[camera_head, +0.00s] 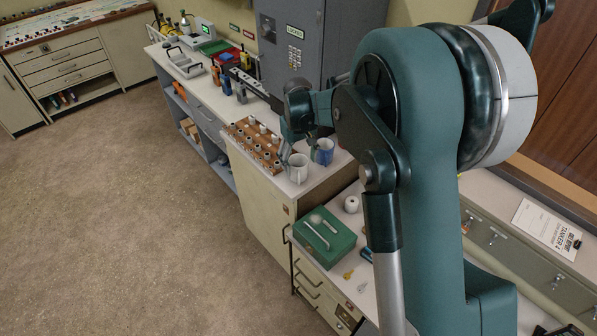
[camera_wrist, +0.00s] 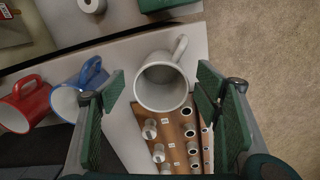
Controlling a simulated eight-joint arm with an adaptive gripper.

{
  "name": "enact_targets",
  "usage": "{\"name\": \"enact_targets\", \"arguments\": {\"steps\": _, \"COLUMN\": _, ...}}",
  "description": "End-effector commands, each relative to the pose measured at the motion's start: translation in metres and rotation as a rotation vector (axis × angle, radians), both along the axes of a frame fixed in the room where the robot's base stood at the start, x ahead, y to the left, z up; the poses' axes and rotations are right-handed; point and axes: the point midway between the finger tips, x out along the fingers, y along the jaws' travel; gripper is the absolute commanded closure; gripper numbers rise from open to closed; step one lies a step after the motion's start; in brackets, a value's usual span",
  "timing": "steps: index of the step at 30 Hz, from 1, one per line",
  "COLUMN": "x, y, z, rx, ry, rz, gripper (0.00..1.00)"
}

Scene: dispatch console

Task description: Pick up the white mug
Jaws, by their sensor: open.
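The white mug (camera_wrist: 161,84) stands upright on the counter, its open top toward the wrist camera and its handle pointing away to the upper right. In the head view the white mug (camera_head: 297,168) is at the counter's front corner. My gripper (camera_wrist: 158,92) is open, with green-padded fingers on either side of the mug. A gap shows on both sides, and I cannot see contact.
A blue mug (camera_wrist: 82,88) stands close beside the left finger, with a red mug (camera_wrist: 26,101) farther left. A wooden rack of small cylinders (camera_wrist: 172,140) lies next to the white mug. A green box (camera_head: 324,235) sits on the lower counter.

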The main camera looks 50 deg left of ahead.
Motion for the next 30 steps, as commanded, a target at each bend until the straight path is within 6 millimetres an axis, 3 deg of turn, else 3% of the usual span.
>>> {"name": "enact_targets", "arguments": {"steps": 8, "x": 0.0, "y": 0.0, "z": -0.009, "rx": 0.0, "ry": 0.0, "rz": 0.0, "gripper": 0.37}}
{"name": "enact_targets", "arguments": {"steps": 20, "x": 0.0, "y": 0.0, "z": -0.048, "rx": 0.0, "ry": 0.0, "rz": 0.0, "gripper": 0.37}}
{"name": "enact_targets", "arguments": {"steps": 30, "x": 0.0, "y": 0.0, "z": -0.052, "rx": 0.0, "ry": 0.0, "rz": 0.0, "gripper": 0.37}}
